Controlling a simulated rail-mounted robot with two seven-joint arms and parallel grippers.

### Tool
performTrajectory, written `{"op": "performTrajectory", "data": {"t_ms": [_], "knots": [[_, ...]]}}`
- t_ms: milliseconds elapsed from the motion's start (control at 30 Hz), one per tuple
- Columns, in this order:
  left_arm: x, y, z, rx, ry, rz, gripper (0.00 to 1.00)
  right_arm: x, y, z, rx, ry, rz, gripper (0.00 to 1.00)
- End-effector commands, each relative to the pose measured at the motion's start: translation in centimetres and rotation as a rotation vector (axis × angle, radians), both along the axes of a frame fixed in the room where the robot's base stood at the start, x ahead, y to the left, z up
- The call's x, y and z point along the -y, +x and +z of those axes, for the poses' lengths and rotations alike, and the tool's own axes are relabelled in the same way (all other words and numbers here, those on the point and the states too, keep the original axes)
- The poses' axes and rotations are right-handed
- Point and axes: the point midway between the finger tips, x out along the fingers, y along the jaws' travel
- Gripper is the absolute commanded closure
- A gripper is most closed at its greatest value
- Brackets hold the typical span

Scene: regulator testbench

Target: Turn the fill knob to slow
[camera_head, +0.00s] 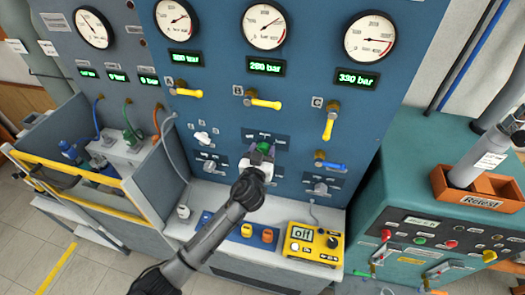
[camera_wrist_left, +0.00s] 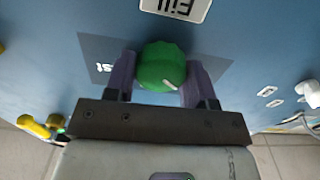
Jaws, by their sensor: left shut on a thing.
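The green fill knob (camera_wrist_left: 162,66) sits on a dark plate (camera_wrist_left: 98,58) on the blue panel, below a label reading "Fill" that appears upside down at the top of the left wrist view. My left gripper (camera_wrist_left: 160,80) is shut on the knob, with one purple-grey finger on each side of it. A white mark shows on the knob's face. Part of a word ending in "st" shows on the plate at the left; the rest is hidden by the finger. In the head view, my left gripper (camera_head: 262,154) covers most of the knob. My right gripper is not in view.
Yellow valve handles A (camera_head: 186,92), B (camera_head: 263,103) and C (camera_head: 329,124) stick out above. A blue handle (camera_head: 330,164) is to the right and a white knob (camera_head: 202,138) to the left. A yellow device (camera_head: 313,245) stands on the shelf below.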

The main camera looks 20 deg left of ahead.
Motion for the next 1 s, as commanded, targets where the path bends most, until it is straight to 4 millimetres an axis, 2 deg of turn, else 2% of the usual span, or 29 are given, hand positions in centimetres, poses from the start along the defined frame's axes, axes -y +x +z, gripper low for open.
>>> {"op": "performTrajectory", "data": {"t_ms": [167,1000], "knots": [[0.1,0.0,0.0,-0.010,0.100,-0.001,0.74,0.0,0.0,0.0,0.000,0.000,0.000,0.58],[0.3,0.0,0.0,-0.088,0.821,0.000,0.74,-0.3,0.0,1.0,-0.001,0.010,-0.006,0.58]]}}
